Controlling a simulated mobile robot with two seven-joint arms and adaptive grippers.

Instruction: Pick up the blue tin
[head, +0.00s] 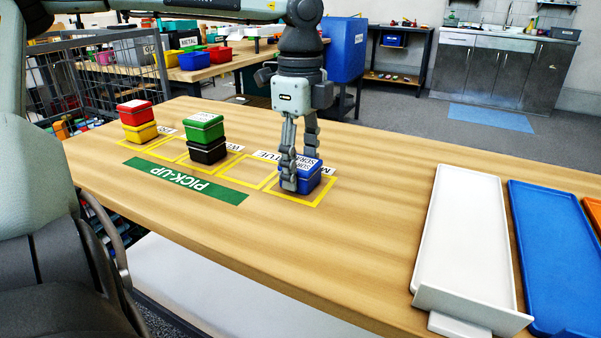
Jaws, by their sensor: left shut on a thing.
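The blue tin (313,178) stands in the rightmost yellow-outlined square of the pick-up area, with a white label on its lid. My left gripper (297,172) points straight down over it, its fingers shut on the tin. The fingers hide the tin's left part. I cannot tell any gap between tin and table. My right gripper is not in view.
A red tin (135,107) sits on a yellow tin (140,131), and a green tin (205,121) on a black tin (207,149), left of the gripper. A white tray (464,235) and blue tray (560,260) lie right. The middle table is clear.

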